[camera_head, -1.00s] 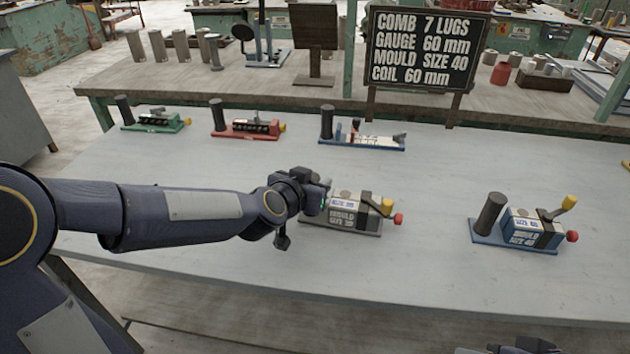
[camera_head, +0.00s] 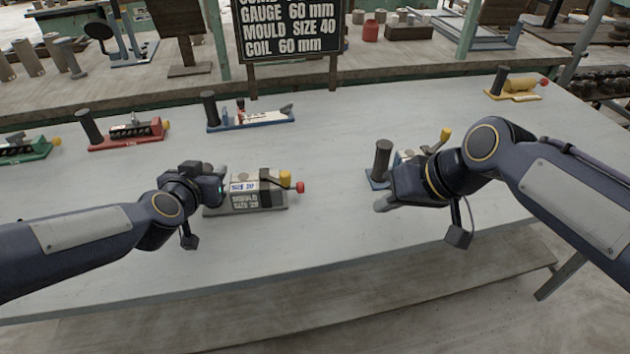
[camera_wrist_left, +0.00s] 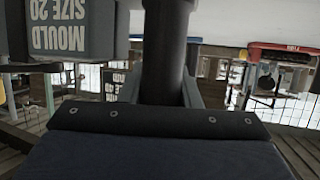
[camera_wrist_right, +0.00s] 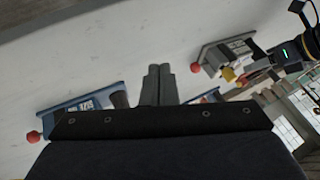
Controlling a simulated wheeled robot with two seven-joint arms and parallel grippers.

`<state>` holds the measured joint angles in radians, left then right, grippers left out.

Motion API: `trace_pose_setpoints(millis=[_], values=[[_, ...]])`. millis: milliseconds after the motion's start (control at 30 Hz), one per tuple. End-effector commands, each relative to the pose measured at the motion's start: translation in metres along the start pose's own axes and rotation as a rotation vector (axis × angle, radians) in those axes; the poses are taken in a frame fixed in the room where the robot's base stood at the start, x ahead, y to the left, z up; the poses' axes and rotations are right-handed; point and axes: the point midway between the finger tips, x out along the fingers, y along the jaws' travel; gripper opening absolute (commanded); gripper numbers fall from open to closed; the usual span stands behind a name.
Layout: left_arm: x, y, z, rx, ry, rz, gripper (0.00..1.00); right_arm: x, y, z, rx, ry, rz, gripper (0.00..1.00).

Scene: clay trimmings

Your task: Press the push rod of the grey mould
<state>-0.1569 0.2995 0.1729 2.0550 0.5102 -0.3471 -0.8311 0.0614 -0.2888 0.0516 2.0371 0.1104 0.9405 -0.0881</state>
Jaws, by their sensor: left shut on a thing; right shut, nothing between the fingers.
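The grey mould (camera_head: 238,205), marked MOULD SIZE 20, sits on the table left of centre in the head view. Its red knob (camera_head: 300,188), on the push rod, sticks out at the right end, beside a yellow-tipped lever (camera_head: 285,177). My left gripper (camera_head: 219,185) is at its left end, shut on a dark upright cylinder (camera_wrist_left: 167,50); the mould's lettered face (camera_wrist_left: 70,30) is beside it in the left wrist view. My right gripper (camera_head: 380,206) is shut and empty, right of the red knob and apart from it. The knob also shows in the right wrist view (camera_wrist_right: 195,68).
A blue mould (camera_head: 376,181) with a dark post stands just behind my right gripper, partly hidden by that arm. Red (camera_head: 125,144), green (camera_head: 38,153) and yellow (camera_head: 515,90) tools and a blue-based tool (camera_head: 250,122) stand further back. The table between the grey mould and my right gripper is clear.

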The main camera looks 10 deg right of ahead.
Motion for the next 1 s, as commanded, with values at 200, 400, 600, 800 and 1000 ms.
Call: trace_pose_setpoints(millis=[200,400,600,800,1000], values=[[0.001,0.001,0.003,0.001,-0.007,0.003,0.0,0.02,-0.007,-0.066,-0.034,-0.017,-0.045,0.0],[0.001,0.001,0.004,0.001,-0.008,0.004,0.0,0.028,-0.009,-0.087,-0.045,-0.017,-0.062,0.0],[0.001,0.001,0.004,0.001,-0.009,0.004,0.0,0.028,-0.009,-0.088,-0.046,-0.017,-0.063,0.0],[0.001,0.001,0.004,0.0,-0.009,0.004,0.0,0.031,-0.009,-0.087,-0.046,-0.018,-0.063,0.0],[0.001,0.001,0.005,0.0,-0.01,0.005,0.0,0.057,-0.011,-0.086,-0.046,-0.023,-0.064,0.0]])
